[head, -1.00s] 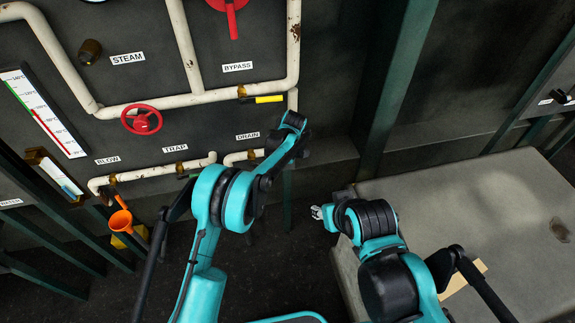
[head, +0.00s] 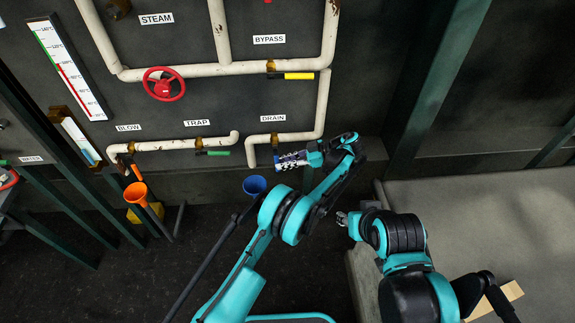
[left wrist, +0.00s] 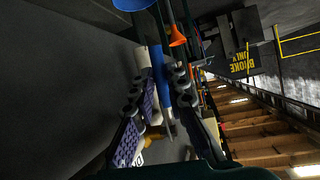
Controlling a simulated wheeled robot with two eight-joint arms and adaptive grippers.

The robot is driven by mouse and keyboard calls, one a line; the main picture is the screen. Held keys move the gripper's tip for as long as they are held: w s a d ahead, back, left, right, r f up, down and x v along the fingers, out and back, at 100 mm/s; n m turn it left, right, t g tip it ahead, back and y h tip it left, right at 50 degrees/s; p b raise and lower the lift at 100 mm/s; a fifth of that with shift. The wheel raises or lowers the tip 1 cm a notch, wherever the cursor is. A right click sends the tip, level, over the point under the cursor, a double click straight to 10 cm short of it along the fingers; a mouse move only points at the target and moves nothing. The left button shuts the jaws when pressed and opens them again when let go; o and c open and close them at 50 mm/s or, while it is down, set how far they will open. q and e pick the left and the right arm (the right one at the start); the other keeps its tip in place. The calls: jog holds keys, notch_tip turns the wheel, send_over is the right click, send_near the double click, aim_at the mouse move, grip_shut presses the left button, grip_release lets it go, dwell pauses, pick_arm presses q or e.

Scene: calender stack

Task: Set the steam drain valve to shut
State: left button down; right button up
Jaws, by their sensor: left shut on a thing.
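The steam drain valve (head: 274,140) sits on the cream pipe under the DRAIN label (head: 272,117). My left gripper (head: 281,161) is at this valve, its fingers pointing left and covering most of the handle in the head view. In the left wrist view, a blue handle (left wrist: 159,85) lies between the two fingers, with a pale pipe piece beside it. The left gripper is shut on this handle. Its exact angle is hard to read. My right gripper (head: 341,218) hangs low beside the grey block, away from the valve; its opening is too small to judge.
Left of the drain are the TRAP valve with a green handle (head: 216,153), an orange funnel (head: 136,193) and a red handwheel (head: 163,84). A yellow-handled bypass valve (head: 298,76) is above. A blue funnel (head: 254,185) is below. The grey block (head: 480,215) fills the right.

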pick_arm(q)
jog(key=shift+a+f+y+b, duration=0.2)
jog(key=shift+y+b, duration=0.15)
jog(key=shift+y, duration=0.15)
jog(key=c, duration=1.5)
grip_release()
jog(key=shift+a, duration=0.1)
jog(key=shift+r, duration=0.15)
